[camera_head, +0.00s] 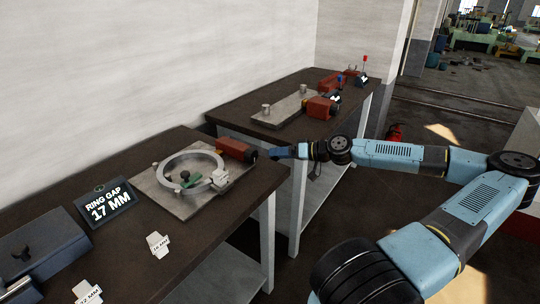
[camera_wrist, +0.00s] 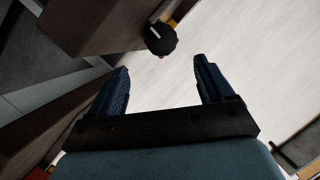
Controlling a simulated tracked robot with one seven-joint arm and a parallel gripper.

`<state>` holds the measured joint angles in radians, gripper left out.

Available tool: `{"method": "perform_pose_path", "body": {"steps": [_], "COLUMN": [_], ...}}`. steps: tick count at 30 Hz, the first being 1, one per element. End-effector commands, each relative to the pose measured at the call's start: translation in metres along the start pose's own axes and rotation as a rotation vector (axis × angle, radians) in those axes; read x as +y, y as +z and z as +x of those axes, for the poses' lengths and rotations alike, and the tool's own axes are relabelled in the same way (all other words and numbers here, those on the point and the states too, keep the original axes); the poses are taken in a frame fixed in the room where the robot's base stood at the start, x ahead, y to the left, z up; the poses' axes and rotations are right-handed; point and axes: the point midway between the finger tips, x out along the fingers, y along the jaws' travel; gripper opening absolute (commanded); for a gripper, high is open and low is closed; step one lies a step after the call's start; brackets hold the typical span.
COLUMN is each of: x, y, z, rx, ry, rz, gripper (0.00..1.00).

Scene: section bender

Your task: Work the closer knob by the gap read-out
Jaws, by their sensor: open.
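The closer knob (camera_head: 253,156) is a small black knob on the end of a red block (camera_head: 235,150). The block sits at the edge of a metal plate (camera_head: 176,207) that bears a steel ring (camera_head: 187,168). The read-out (camera_head: 108,203) is a dark panel saying RING GAP 17 MM. My gripper (camera_head: 274,153) is at the knob's right in the head view, pointing toward it. The knob appears apart from both fingers.
A white tag (camera_head: 158,244) and another tag (camera_head: 88,292) marked in MM lie on the near bench (camera_head: 205,262). A dark blue-grey box (camera_head: 40,250) stands at left. A second bench (camera_head: 262,92) behind holds another plate and red blocks. A pale wall backs both benches.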

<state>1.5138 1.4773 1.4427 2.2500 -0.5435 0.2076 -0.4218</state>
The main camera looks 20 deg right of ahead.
Motion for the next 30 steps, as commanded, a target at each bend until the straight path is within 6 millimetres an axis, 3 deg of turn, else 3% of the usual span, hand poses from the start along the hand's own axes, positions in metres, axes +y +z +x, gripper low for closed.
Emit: {"method": "perform_pose_path", "body": {"steps": [6,12,30], "x": [0.002,0.002,0.0], "y": [-0.001,-0.001,0.0], "z": [-0.034,-0.05,-0.05], "rx": [0.004,0.003,-0.006], "ry": [0.003,0.003,-0.001], "rz": [0.001,0.0,-0.001], "gripper": [0.81,0.81,0.81]}}
